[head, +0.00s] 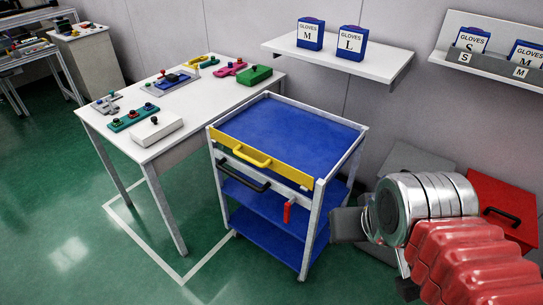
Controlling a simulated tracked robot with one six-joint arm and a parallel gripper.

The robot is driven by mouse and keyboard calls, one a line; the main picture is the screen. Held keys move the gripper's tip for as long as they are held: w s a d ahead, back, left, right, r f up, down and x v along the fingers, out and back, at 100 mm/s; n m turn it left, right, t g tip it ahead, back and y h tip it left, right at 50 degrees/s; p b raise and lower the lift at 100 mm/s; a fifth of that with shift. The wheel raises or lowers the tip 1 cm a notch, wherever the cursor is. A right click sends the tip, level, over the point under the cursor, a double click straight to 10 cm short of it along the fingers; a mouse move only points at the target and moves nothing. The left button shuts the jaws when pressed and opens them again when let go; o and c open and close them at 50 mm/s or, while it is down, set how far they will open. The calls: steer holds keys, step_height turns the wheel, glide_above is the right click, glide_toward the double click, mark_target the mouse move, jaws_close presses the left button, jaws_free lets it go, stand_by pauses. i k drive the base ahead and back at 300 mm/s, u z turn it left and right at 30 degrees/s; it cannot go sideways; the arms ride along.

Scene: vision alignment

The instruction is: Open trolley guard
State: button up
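The trolley (345,190) stands in the middle of the head view, with a white frame and blue shelves. A yellow guard (283,166) with a yellow handle (250,157) runs along the front of its top shelf and looks closed. Below it are a black handle (243,175) and a red lever (287,211) on a white bar. My gripper (347,224) is at the right, beside the trolley's right front leg and right of the red lever. Its grey end points left, and my wrist hides most of it. I cannot tell whether its fingers are open, or whether it touches the trolley.
A white table (190,110) with several coloured parts stands left of the trolley. A wall shelf (337,53) holds two glove boxes. A red case (505,200) lies behind my arm at the right. The green floor in front of the trolley is clear.

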mark_target(260, 160)
steer(key=z, duration=0.3)
steer(key=k, duration=0.85)
steer(key=u, duration=1.8)
steer(key=i, duration=1)
steer(key=u, duration=0.05)
